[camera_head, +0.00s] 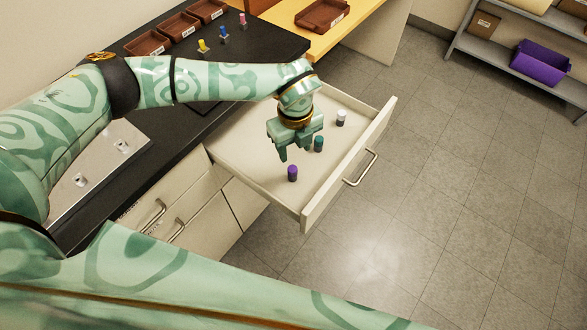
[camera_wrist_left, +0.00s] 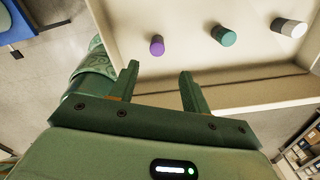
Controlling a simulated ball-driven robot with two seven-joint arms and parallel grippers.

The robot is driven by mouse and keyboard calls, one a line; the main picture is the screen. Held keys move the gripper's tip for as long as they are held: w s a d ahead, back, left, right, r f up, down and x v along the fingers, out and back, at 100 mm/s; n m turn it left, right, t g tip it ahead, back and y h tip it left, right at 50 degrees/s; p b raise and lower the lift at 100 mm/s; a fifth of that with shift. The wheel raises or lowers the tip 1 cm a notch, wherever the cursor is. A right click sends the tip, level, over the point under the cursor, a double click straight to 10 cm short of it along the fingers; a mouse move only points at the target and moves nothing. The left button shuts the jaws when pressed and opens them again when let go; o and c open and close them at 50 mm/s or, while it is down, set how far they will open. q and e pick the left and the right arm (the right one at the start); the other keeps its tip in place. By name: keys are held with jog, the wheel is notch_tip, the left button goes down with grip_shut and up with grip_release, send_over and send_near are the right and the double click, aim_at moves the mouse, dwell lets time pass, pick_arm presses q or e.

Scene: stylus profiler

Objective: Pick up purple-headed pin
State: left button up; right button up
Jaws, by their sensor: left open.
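The purple-headed pin (camera_head: 292,173) stands in the open drawer (camera_head: 255,150), nearest the front left of the pins there. It also shows in the left wrist view (camera_wrist_left: 157,45), beyond the fingertips and between their lines. A teal-headed pin (camera_head: 319,144) and a white-headed pin (camera_head: 341,117) stand in a row with it. My left gripper (camera_head: 299,151) is over the drawer, open and empty, close to the purple and teal pins. In the left wrist view its two fingers (camera_wrist_left: 159,75) are apart with nothing between them. My right gripper is not in view.
The drawer's front wall and handle (camera_head: 360,167) stand out over the floor. On the black counter are yellow, blue and pink pins (camera_head: 223,34) and brown trays (camera_head: 180,27). A grey shelf with a purple bin (camera_head: 540,62) is far right.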

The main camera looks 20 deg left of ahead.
aim_at(293, 170)
pick_arm(q)
notch_tip(293, 170, down, 2)
jog(key=shift+f, duration=0.6)
jog(key=f, duration=0.1)
jog(key=f+b, duration=0.1)
jog(key=f, duration=0.1)
jog(key=f+b, duration=0.1)
jog(key=f, duration=0.1)
jog(key=shift+s+a+f, duration=0.1)
jog(key=shift+s, duration=0.2)
grip_shut()
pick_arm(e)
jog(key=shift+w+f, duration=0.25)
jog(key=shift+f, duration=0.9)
